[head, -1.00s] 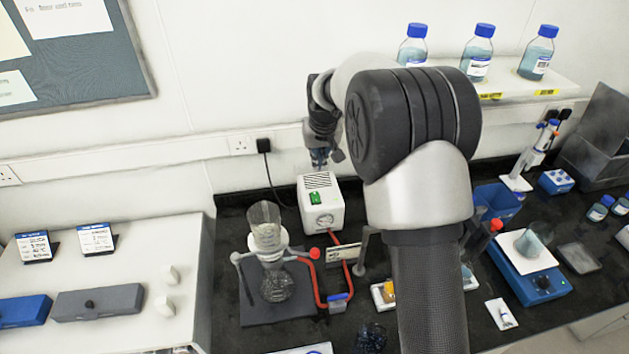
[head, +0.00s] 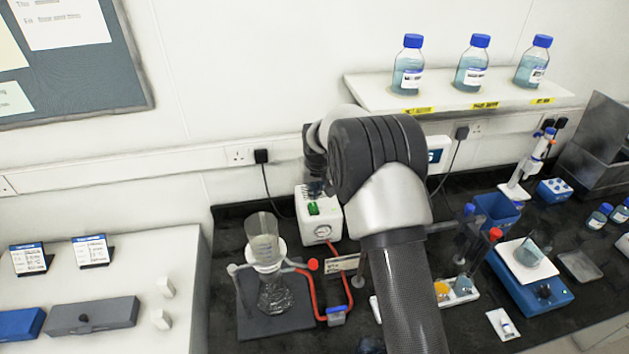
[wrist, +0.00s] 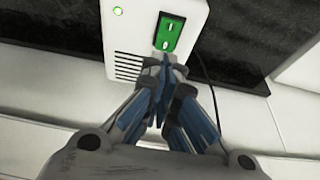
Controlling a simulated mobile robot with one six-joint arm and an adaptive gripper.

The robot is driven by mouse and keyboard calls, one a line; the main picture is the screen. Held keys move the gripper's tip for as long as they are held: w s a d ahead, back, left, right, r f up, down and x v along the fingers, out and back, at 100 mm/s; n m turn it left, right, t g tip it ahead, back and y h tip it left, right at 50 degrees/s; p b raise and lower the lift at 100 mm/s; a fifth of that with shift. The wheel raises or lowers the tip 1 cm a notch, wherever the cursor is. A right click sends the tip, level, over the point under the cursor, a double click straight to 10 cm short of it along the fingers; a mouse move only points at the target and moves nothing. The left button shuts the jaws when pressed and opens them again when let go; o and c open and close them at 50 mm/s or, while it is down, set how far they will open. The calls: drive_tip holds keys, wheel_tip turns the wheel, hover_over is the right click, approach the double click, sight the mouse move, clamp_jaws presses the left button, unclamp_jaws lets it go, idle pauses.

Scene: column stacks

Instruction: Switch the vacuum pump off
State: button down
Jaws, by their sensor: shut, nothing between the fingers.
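The vacuum pump is a white box (head: 331,222) on the black bench, with a round gauge on its front and a green rocker switch (head: 313,209) on its top. In the wrist view the pump (wrist: 128,40) fills the upper middle, and its green switch (wrist: 170,33) is lit. My gripper (wrist: 167,62) is shut and empty, its fingertips just beside the near end of the switch. I cannot tell whether they touch it. In the head view my gripper (head: 316,188) is over the back of the pump, partly hidden by my arm.
A filter flask with funnel (head: 272,290) stands left of the pump, joined by a red hose (head: 316,294). A black power cable runs behind the pump to a wall plug (head: 261,156). A shelf (head: 450,95) with blue-capped bottles is at upper right.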

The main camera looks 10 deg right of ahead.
sight(313, 203)
drive_tip(key=shift+s+x, duration=0.25)
drive_tip(key=shift+x, duration=1.15)
drive_tip(key=shift+s+f, duration=0.1)
drive_tip(key=shift+w+f+b, duration=0.2)
drive_tip(key=shift+f+b, duration=0.4)
drive_tip(key=shift+b, duration=0.1)
drive_tip(key=shift+r, duration=0.1)
drive_tip(key=shift+s, duration=0.1)
